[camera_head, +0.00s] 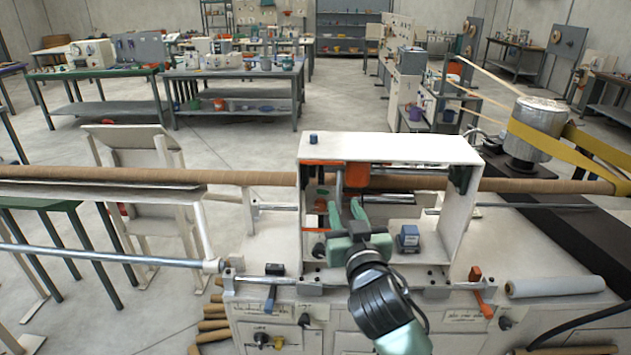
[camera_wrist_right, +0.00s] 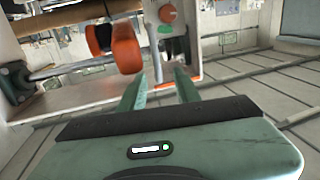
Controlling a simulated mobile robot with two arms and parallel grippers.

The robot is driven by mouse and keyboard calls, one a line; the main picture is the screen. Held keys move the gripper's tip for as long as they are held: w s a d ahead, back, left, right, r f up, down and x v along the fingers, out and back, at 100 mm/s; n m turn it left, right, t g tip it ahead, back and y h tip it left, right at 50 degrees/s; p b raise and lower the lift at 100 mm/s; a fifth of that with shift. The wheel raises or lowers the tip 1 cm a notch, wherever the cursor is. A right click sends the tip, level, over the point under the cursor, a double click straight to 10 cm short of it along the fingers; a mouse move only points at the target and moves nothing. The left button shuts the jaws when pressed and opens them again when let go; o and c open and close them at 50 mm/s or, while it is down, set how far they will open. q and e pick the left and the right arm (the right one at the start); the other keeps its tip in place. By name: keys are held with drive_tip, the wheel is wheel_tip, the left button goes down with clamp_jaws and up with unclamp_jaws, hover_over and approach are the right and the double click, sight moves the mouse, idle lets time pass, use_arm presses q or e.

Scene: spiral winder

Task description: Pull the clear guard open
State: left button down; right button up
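The white box-shaped housing (camera_head: 395,147) stands over a long brown tube (camera_head: 240,178) on the winding machine. I cannot clearly make out a clear guard panel on its open front. My right gripper (camera_head: 346,211) reaches up into the front opening, left of its middle. Its two green fingers are apart and I see nothing held between them. In the right wrist view the gripper (camera_wrist_right: 159,85) is open below an orange rounded part (camera_wrist_right: 126,48). Whether the fingers touch anything is unclear. My left gripper is not in view.
A blue block (camera_head: 408,238) sits inside the housing, right of my gripper. A metal rail with an orange lever (camera_head: 476,280) runs along the machine's front. A silver drum (camera_head: 536,128) with a yellow belt stands right. A white roll (camera_head: 555,286) lies at the front right.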

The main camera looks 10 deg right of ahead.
sight(340, 193)
drive_tip(key=w, duration=0.2)
drive_tip(key=w+p, duration=0.1)
drive_tip(key=w, duration=0.2)
drive_tip(key=w+d+p, duration=0.1)
drive_tip(key=w, duration=0.1)
drive_tip(key=shift+w, duration=0.25)
clamp_jaws()
idle(1.1)
